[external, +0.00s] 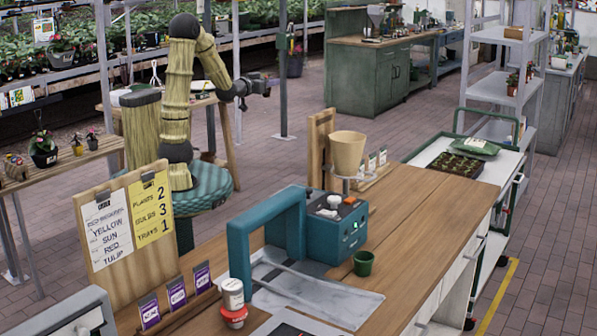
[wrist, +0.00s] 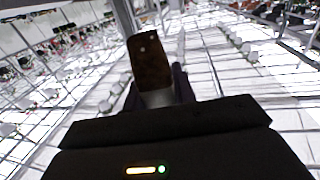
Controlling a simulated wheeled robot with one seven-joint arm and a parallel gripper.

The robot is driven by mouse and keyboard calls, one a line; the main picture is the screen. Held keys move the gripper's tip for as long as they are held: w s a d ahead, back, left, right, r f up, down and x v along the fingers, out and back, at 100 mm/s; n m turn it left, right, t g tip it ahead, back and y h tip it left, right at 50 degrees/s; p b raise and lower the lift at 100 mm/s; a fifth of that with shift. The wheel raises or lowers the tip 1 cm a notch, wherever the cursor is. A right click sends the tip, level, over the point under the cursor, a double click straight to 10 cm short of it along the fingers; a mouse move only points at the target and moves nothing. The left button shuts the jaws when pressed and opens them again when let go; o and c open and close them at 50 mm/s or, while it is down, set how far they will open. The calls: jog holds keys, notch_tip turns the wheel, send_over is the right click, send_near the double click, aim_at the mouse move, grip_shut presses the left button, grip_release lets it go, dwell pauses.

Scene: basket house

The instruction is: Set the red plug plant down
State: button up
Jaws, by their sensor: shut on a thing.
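My gripper (external: 262,84) is held out in the air to the right of the arm's upper links, away from the workbench. The plug sticks out beyond the fingers, slightly tilted, and touches no surface that I can see. No red shows on it. In the external view the held thing is too small and dark to make out.
The wooden workbench (external: 420,215) carries a teal machine (external: 335,228), a green pot (external: 363,263), a tan pot (external: 348,152) and a red-and-white tub (external: 234,316). A black seedling tray (external: 455,165) stands on a white cart (external: 505,160). Potted plants stand on a shelf at left.

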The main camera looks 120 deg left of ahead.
dwell(0.9)
jog(key=w+d+f+m+t+h, duration=0.2)
jog(key=w+f+m+t+h, duration=0.7)
jog(key=w, duration=0.8)
jog(key=w+d+f+m+t+h, duration=0.5)
jog(key=w+d+f+m+h, duration=0.3)
jog(key=d+f+h, duration=0.2)
jog(key=shift+d+f+t+h, duration=0.35)
jog(key=shift+d+f, duration=0.35)
jog(key=shift+d, duration=0.35)
jog(key=shift+w, duration=0.1)
jog(key=shift+f, duration=2.9)
jog(key=shift+p, duration=0.3)
